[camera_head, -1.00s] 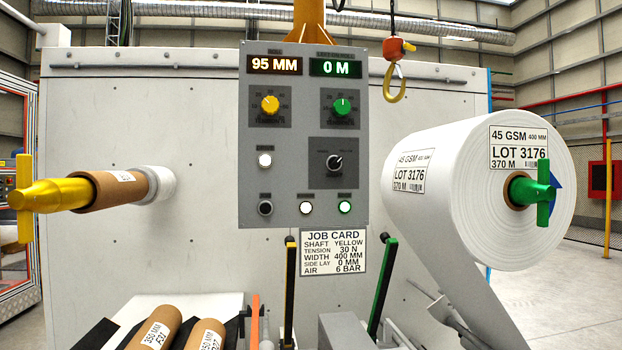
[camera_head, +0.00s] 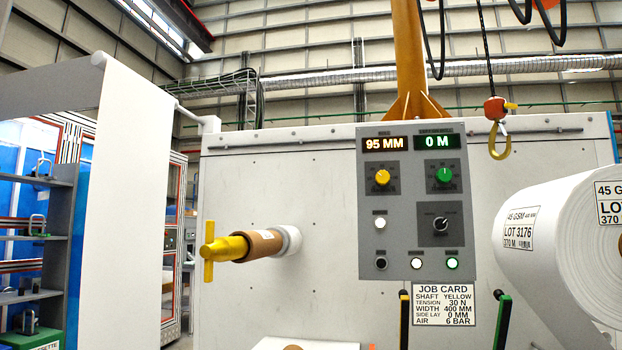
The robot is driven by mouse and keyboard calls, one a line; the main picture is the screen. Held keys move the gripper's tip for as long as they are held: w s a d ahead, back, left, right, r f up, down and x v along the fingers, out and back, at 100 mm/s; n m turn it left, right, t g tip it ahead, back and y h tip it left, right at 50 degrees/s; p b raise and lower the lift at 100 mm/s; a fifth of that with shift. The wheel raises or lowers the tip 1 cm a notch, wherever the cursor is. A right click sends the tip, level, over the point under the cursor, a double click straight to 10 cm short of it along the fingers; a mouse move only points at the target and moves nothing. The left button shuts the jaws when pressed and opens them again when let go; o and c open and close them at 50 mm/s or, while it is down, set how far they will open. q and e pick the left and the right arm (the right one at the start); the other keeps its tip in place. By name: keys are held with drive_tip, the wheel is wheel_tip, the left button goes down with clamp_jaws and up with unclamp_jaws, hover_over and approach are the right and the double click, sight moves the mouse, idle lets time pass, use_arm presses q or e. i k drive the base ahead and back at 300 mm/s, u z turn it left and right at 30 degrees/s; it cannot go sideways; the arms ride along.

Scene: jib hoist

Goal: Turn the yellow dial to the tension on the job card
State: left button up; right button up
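The yellow dial (camera_head: 382,177) is on the upper left of the grey control panel (camera_head: 372,230), under the display (camera_head: 387,144) that reads 95 MM. The scale marks around the dial are too small to read. The job card (camera_head: 443,304) hangs just below the panel and reads shaft yellow, tension 30 N, width 400 MM, side lay 0 MM, air 6 BAR. A green dial (camera_head: 444,175) sits right of the yellow one, under a display reading 0 M. Neither of my grippers shows in the head view.
A yellow shaft (camera_head: 229,247) with a cardboard core juts out left of the panel. A large white roll (camera_head: 566,240) stands at the right. A crane hook (camera_head: 499,140) hangs above right.

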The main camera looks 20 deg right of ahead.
sight(382, 177)
drive_tip(key=u, duration=0.9)
drive_tip(key=i, duration=0.85)
drive_tip(key=z, duration=1.7)
